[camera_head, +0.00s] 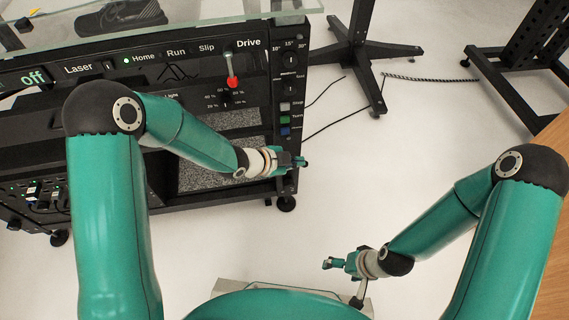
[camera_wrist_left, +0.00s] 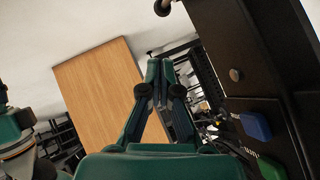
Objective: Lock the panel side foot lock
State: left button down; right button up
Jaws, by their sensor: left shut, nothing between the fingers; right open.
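The turntable rig's black frame (camera_head: 285,100) stands at the upper left in the head view. A black foot (camera_head: 287,203) is under its right corner, on the panel side; its lock is too small to make out. My left gripper (camera_head: 304,162) is shut and empty, beside the lower part of the right post, above that foot. In the left wrist view its fingertips (camera_wrist_left: 160,68) meet with nothing between them. A dark rounded part (camera_wrist_left: 162,8) at the top edge of that view may be a foot. My right gripper (camera_head: 327,264) is open and empty, over the floor at lower right.
The control panel has a red-tipped drive lever (camera_head: 232,82) and a blue button (camera_head: 284,131), also in the wrist view (camera_wrist_left: 255,126). Black stand legs (camera_head: 365,52) and a cable lie behind. A wooden table (camera_wrist_left: 100,95) is at the right. White floor between is clear.

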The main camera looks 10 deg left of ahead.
pick_arm(q)
jog(key=w+d+f+b, duration=0.1)
jog(key=w+f+b, duration=0.1)
jog(key=f, duration=0.3)
jog(key=shift+w+d+f, duration=0.15)
jog(key=shift+w+f, duration=0.2)
jog(key=shift+w, duration=0.3)
